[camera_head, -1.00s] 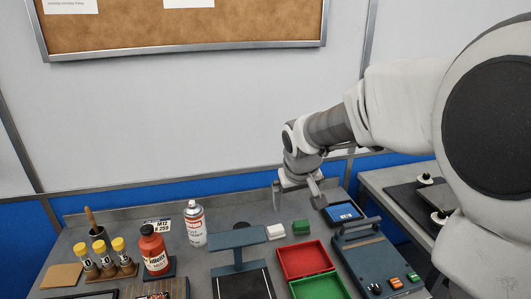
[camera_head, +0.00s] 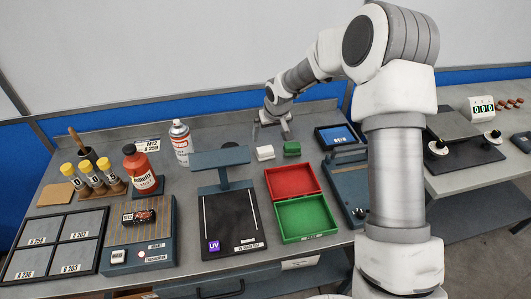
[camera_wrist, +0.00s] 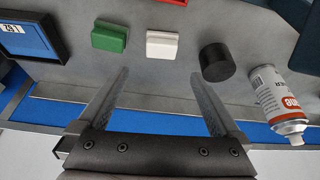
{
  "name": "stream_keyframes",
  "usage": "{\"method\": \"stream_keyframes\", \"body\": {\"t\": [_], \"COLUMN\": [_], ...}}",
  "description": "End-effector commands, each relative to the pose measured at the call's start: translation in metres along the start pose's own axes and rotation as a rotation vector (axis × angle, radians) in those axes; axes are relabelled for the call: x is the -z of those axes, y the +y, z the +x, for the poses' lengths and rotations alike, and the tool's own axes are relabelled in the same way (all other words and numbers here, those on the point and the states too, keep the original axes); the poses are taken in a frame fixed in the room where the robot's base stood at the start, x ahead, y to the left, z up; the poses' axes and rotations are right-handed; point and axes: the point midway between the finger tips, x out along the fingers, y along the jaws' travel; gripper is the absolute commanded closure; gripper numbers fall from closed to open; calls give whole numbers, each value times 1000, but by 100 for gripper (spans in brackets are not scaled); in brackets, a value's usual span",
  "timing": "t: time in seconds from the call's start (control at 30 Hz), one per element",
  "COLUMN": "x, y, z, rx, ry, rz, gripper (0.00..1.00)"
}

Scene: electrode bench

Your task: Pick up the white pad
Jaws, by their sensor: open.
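The white pad (camera_head: 265,153) is a small block lying on the grey bench, just left of a green pad (camera_head: 292,149). In the wrist view the white pad (camera_wrist: 162,44) lies beyond my fingertips, roughly ahead of the gap between them and slightly right of its middle. The green pad (camera_wrist: 110,38) is to its left there. My gripper (camera_wrist: 161,78) is open and empty, with nothing between its fingers. In the head view my gripper (camera_head: 271,131) hangs above the back of the bench, behind the pads.
A black cylinder (camera_wrist: 217,62) and a spray can (camera_wrist: 280,103) stand beside the white pad in the wrist view. A red and green case (camera_head: 305,216) lies open in front of the pads. A stand (camera_head: 222,160) is to their left and a tablet (camera_head: 338,136) to their right.

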Motion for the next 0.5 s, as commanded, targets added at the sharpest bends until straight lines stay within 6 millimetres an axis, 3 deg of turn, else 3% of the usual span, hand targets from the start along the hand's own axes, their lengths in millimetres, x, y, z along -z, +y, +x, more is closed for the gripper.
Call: {"method": "stream_keyframes", "body": {"t": [0.2, 0.5], "x": [-1, 0], "y": [0, 0], "z": [42, 65], "rx": [0, -1], "ry": [-2, 1], "rz": [-1, -1], "gripper": [0, 0]}}
